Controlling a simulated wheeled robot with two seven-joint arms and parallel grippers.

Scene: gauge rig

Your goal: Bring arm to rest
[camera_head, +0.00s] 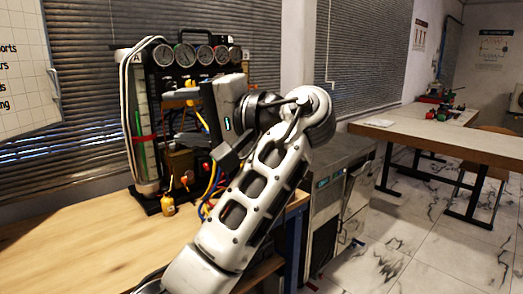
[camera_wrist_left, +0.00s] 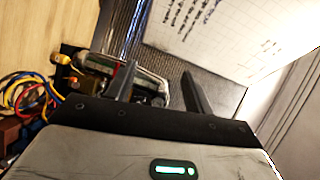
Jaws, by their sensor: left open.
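My left arm rises from the bottom middle of the head view and bends back toward the gauge rig. My left gripper (camera_head: 184,117) is at the rig's right side, its fingers pointing left. In the left wrist view, my left gripper (camera_wrist_left: 160,65) has two dark fingers apart with nothing gripped between them. The gauge rig (camera_head: 187,55) stands on the wooden bench, with a row of several round gauges on top and a clear tube at left. My gripper and arm hide part of its right side. Whether the fingers touch the rig is unclear. My right gripper is not in view.
Yellow, blue and red hoses (camera_wrist_left: 30,95) lie near the gripper. A metal cabinet (camera_head: 340,195) stands right of the bench. The bench's left part is clear.

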